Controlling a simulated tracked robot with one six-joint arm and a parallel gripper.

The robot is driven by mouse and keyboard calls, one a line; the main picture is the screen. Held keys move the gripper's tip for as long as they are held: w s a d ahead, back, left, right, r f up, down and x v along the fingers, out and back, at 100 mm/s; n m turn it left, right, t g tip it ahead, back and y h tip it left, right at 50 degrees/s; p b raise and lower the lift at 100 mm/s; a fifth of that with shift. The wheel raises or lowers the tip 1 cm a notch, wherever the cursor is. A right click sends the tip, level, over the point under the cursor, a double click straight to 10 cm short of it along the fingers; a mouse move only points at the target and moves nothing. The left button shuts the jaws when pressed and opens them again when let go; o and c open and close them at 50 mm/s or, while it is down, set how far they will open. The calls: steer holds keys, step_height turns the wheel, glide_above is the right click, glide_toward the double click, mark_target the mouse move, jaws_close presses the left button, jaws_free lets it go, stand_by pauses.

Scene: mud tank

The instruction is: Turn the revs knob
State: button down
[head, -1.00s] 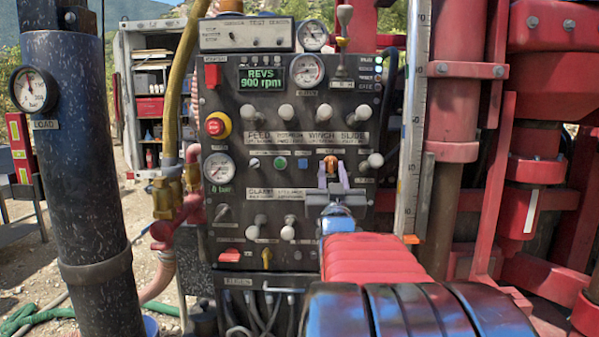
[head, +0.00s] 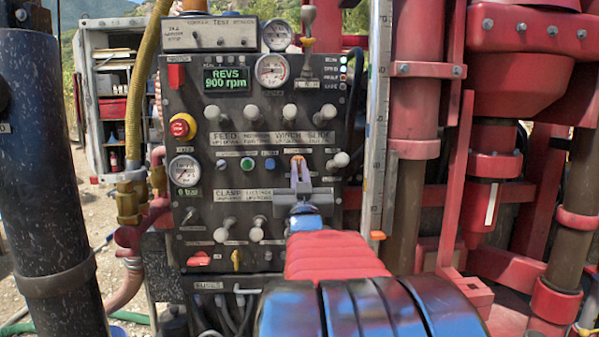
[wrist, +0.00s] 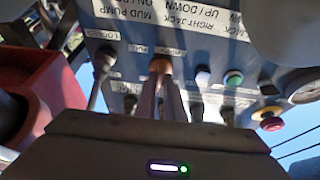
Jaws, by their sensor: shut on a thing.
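An orange knob (head: 298,159), which I take as the revs knob, sits in the middle row of the dark control panel (head: 172,110). My gripper (head: 299,170) is shut on it, with the two fingers pointing up at the panel. The fingers hide much of the knob. In the wrist view the knob's orange-brown end (wrist: 160,64) shows between my fingertips (wrist: 160,82). Its small label is too blurred to read. The green display (head: 226,79) at the panel's upper left reads REVS 900 rpm.
White-knobbed levers (head: 289,112) stand above the knob, and another (head: 341,160) is close on its right. Green (head: 247,163) and blue (head: 269,164) buttons lie to the left. A red emergency stop (head: 181,126) is at the panel's left edge. A dark column (head: 45,180) stands at far left.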

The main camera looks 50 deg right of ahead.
steer(key=shift+w+a+m, duration=0.1)
steer(key=shift+m, duration=0.3)
steer(key=shift+w+a+m+g+h, duration=0.1)
steer(key=shift+m+g+h, duration=0.25)
steer(key=shift+m+g, duration=1.05)
steer(key=shift+d+m+g+h, duration=0.1)
steer(key=shift+m+g+h, duration=0.25)
steer(key=shift+m, duration=2.05)
steer(key=shift+w+a+m+g+h, duration=0.1)
steer(key=shift+m+g+h, duration=0.2)
steer(key=shift+m+g, duration=1.15)
steer(key=shift+m+t, duration=0.4)
steer(key=shift+m, duration=0.05)
steer(key=c, duration=1.9)
jaws_free()
steer(key=shift+s, duration=0.1)
steer(key=shift+o, duration=0.2)
steer(key=shift+a, duration=0.1)
steer(key=v, duration=1.3)
steer(key=shift+s+a+f, duration=0.15)
steer(key=shift+a+f, duration=0.1)
